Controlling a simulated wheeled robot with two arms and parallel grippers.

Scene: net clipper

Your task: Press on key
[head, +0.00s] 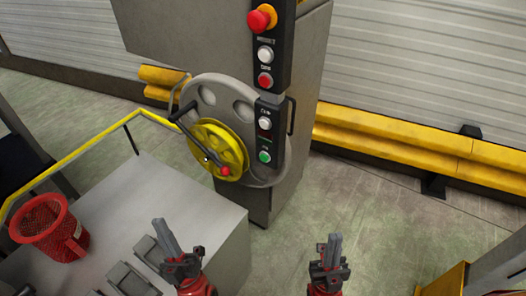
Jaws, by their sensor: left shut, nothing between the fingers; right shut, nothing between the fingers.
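A black control panel (270,140) is fixed to the grey machine column at the upper middle in the head view. Its lower part carries a white button (264,122) above and a green button (264,156) below. Its upper part carries a red emergency knob (260,20), a white button (265,53) and a red button (265,81). The button labels are too small to read. My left gripper (166,236) is shut and empty, below and left of the panel. My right gripper (333,250) is shut and empty, below and right of it. Neither touches the panel.
A grey wheel with a yellow hub (217,147) and crank stands left of the panel. A red mesh basket (50,228) sits on the grey worktop (185,205) at left. A yellow guard rail (400,145) runs behind. Open floor (390,215) lies to the right.

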